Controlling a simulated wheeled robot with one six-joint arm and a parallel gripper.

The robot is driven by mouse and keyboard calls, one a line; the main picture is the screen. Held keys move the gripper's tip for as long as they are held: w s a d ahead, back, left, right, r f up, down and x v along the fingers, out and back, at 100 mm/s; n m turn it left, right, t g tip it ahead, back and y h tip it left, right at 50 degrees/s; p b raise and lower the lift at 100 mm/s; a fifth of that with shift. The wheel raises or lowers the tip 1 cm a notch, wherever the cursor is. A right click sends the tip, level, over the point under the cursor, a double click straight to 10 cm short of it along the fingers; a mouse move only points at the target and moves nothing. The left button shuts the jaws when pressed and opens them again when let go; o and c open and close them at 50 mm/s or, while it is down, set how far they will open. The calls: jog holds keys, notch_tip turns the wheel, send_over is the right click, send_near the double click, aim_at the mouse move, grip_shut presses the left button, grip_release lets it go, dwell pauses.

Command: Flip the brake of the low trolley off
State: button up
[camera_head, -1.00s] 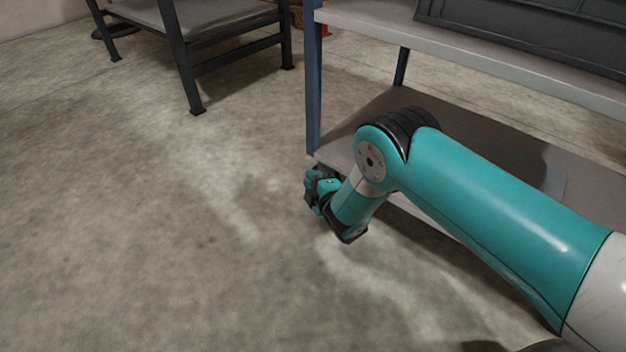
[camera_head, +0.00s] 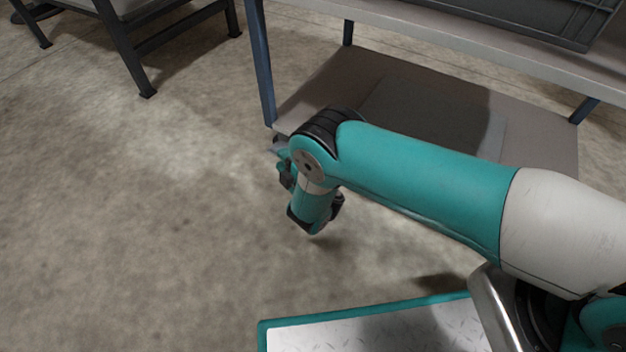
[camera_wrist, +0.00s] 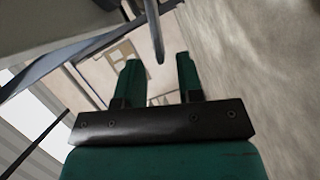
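The low trolley (camera_head: 312,98) has blue legs, a grey upper shelf and a lower shelf close to the floor. My gripper (camera_head: 284,172) is low beside its near left corner, partly hidden by my own wrist. In the wrist view my gripper (camera_wrist: 159,60) is open, with its two green fingers apart. A thin blue-grey bar (camera_wrist: 153,28) with a rounded end reaches down between the fingertips in that picture. It may be the brake lever, but I cannot tell for sure. It looks clear of both fingers. The caster is not clearly visible in the head view.
A dark grey crate (camera_head: 520,18) stands on the trolley's upper shelf. A dark-framed stand (camera_head: 125,45) is at the back left. The concrete floor (camera_head: 130,220) left of my arm is clear.

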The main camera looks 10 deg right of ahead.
jog(key=p+v, duration=1.2)
jog(key=p, duration=0.3)
jog(key=shift+s+p, duration=0.3)
jog(key=shift+p, duration=0.1)
jog(key=shift+d+r, duration=0.1)
